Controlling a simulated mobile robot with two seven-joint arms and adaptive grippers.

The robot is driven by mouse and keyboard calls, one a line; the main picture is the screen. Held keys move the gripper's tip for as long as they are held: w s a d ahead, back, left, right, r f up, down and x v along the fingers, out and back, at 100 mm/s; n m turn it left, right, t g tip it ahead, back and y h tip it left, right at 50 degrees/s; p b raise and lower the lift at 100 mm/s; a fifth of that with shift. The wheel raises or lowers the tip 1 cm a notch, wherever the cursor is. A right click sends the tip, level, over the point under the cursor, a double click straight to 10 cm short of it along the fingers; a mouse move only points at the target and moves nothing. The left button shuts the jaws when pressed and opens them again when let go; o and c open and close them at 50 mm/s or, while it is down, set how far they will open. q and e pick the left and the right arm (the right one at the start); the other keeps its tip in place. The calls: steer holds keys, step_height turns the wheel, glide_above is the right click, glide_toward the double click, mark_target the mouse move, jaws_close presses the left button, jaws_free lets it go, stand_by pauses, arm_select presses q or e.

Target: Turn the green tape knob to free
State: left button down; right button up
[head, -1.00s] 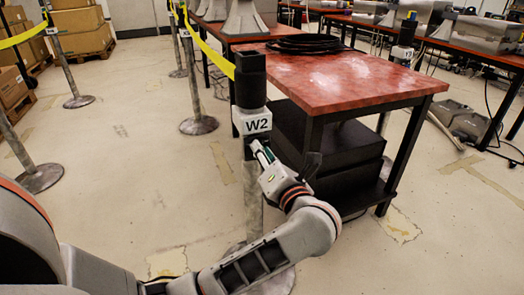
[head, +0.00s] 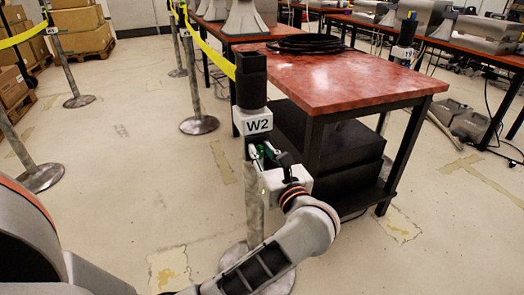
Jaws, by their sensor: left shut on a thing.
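A metal post with a black head (head: 251,80) and a white label block marked W2 (head: 257,123) stands in the middle of the view. The green tape knob (head: 261,151) shows just below the label block, on the side facing me. My left gripper (head: 262,158) is at the post there, its fingers shut on the knob. The fingers and the gripper body hide most of the knob, so its exact angle is hard to tell. My right gripper is not in view.
A red-topped table (head: 345,82) with black boxes under it stands close on the right of the post. A yellow tape (head: 212,53) runs from the post head to the back. Other metal posts (head: 199,124) stand at left.

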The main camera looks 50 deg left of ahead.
arm_select(q)
steer(key=n, duration=0.4)
steer(key=shift+s+a+n, duration=0.1)
steer(key=shift+n, duration=0.2)
steer(key=shift+s+f+n, duration=0.1)
steer(key=shift+n, duration=2.4)
steer(key=c, duration=2.2)
jaws_free()
steer(key=shift+o, duration=0.2)
